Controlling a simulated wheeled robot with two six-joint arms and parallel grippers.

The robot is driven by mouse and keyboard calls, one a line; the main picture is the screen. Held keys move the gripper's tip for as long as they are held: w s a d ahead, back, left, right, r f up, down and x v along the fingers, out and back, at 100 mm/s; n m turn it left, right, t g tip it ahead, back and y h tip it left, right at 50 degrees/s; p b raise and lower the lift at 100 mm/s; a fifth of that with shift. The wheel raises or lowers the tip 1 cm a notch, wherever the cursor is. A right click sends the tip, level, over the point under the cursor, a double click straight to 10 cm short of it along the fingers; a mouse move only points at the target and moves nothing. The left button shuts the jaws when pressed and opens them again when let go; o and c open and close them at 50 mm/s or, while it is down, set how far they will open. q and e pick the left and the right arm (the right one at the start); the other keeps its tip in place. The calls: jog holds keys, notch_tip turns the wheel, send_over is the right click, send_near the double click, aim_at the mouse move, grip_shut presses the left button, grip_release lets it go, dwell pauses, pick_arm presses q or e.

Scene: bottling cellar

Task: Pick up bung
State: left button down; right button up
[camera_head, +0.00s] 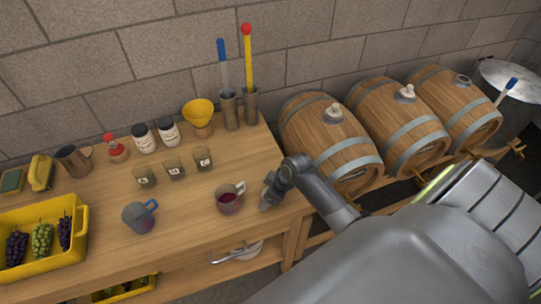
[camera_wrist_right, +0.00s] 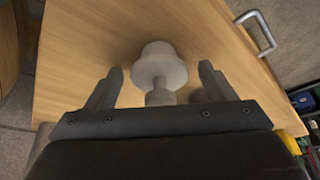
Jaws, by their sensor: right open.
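A pale grey-white bung (camera_wrist_right: 160,66), with a wide round head and a narrower neck, shows in the right wrist view over the wooden table top. My right gripper (camera_wrist_right: 160,75) is open, with one finger on each side of the bung and a gap visible on both sides. In the head view my right gripper (camera_head: 267,197) is low over the right end of the table (camera_head: 190,235), and I cannot make out the bung there. Two barrels carry pale bungs (camera_head: 333,112) on top; the farthest barrel (camera_head: 457,105) shows an open ring. My left gripper is not in view.
A jug of red liquid (camera_head: 228,199) stands just left of my right gripper. Several small cups (camera_head: 175,168), a yellow funnel (camera_head: 199,115), a blue-handled jug (camera_head: 139,217) and a yellow grape crate (camera_head: 75,255) are further left. Barrels (camera_head: 325,145) stand to the right.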

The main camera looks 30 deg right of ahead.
jog(key=shift+c, duration=0.5)
jog(key=c, duration=0.9)
jog(key=shift+c, duration=0.2)
